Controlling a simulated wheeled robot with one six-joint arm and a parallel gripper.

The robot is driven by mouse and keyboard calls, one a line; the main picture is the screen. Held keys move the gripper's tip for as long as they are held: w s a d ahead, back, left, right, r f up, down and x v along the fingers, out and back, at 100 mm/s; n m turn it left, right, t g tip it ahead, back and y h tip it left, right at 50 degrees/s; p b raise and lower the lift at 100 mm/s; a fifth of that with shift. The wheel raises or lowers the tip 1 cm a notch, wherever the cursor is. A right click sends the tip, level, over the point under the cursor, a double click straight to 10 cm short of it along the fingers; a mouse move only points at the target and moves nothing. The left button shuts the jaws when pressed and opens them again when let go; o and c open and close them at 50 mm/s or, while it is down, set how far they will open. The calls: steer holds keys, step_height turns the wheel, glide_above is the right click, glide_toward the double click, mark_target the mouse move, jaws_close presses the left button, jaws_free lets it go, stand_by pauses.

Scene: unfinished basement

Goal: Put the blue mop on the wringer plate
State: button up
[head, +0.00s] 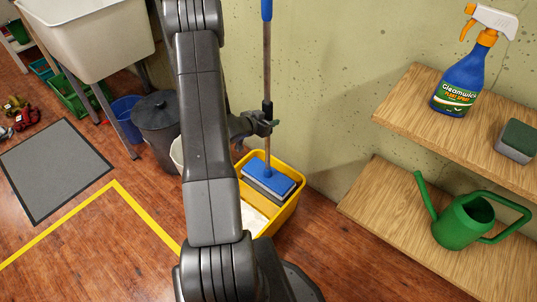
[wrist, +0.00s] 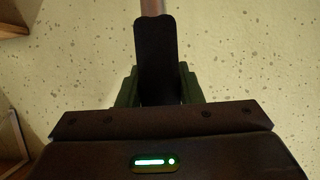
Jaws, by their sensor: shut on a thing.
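The blue mop (head: 267,179) stands roughly upright, with its flat blue head low and its handle rising along the wall. The head is over or in the yellow bucket (head: 291,205); I cannot tell if it touches the wringer plate (head: 261,190), a grey part just under it. My gripper (head: 268,124) is shut on the mop handle at its dark grip section. In the wrist view the dark grip (wrist: 156,60) sits between my green-padded fingers. My arm hides part of the bucket's left side.
A wooden shelf unit (head: 440,115) to the right holds a spray bottle (head: 462,72), a sponge (head: 517,140) and a green watering can (head: 464,222). A dark lidded bin (head: 157,127), a blue bucket (head: 128,118) and a white sink (head: 90,40) are at left. A grey mat (head: 52,165) lies on the floor.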

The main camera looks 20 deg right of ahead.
steer(key=shift+f+b, duration=0.7)
steer(key=shift+f, duration=2.45)
steer(key=shift+f, duration=0.2)
steer(key=o, duration=1.2)
steer(key=shift+c, duration=0.2)
steer(key=shift+r, duration=0.25)
steer(key=p+v, duration=0.2)
steer(key=v, duration=1)
steer(key=shift+d+f, duration=0.1)
steer(key=shift+f, duration=0.05)
